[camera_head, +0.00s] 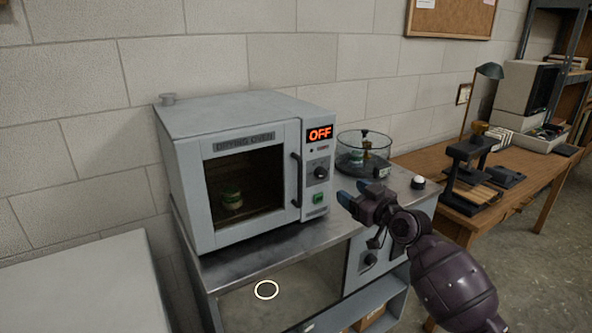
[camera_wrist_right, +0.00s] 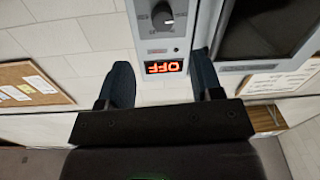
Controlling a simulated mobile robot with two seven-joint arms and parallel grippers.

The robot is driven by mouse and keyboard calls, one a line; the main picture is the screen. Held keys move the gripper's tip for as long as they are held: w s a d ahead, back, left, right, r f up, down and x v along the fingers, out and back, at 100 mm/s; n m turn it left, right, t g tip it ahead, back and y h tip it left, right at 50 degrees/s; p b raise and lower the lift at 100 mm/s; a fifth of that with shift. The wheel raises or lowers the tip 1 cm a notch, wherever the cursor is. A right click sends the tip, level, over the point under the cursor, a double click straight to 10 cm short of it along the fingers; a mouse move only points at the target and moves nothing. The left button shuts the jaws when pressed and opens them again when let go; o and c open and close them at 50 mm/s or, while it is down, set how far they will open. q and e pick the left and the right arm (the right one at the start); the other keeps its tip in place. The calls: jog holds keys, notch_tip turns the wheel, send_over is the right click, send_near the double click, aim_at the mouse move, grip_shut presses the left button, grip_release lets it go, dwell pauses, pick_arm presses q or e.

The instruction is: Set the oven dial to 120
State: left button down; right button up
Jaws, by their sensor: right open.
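The drying oven (camera_head: 187,140) is a grey box on a metal-topped bench. Its display (camera_head: 320,133) reads OFF in red. The dial (camera_head: 320,172) is a dark knob below the display, and a green switch (camera_head: 318,198) sits under it. My right gripper (camera_head: 354,194) is open and empty, in front of and to the right of the oven panel, apart from the dial. In the right wrist view the picture is upside down; the dial (camera_wrist_right: 162,16) and display (camera_wrist_right: 164,67) show between the open fingers (camera_wrist_right: 162,80). My left gripper is not in view.
The oven door (camera_head: 245,185) is shut, with a green-and-white jar (camera_head: 232,200) behind its glass. A glass vessel (camera_head: 363,158) stands right of the oven on the bench (camera_head: 275,242). A wooden table (camera_head: 440,162) with a lamp (camera_head: 489,71) is farther right.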

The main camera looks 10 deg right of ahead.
aim_at(324, 175)
jog(key=shift+n, duration=0.4)
jog(key=b+x, duration=0.1)
jog(key=x, duration=0.7)
jog(key=shift+w+a, duration=0.2)
jog(key=shift+a, duration=0.1)
jog(key=shift+x, duration=0.8)
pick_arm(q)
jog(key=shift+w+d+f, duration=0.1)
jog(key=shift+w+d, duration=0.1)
pick_arm(e)
jog(key=shift+r, duration=0.1)
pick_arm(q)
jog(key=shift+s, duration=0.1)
pick_arm(e)
jog(key=shift+c, duration=0.4)
jog(key=c, duration=0.8)
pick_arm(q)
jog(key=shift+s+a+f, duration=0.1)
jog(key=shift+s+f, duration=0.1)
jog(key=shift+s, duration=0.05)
pick_arm(e)
jog(key=shift+c, duration=0.2)
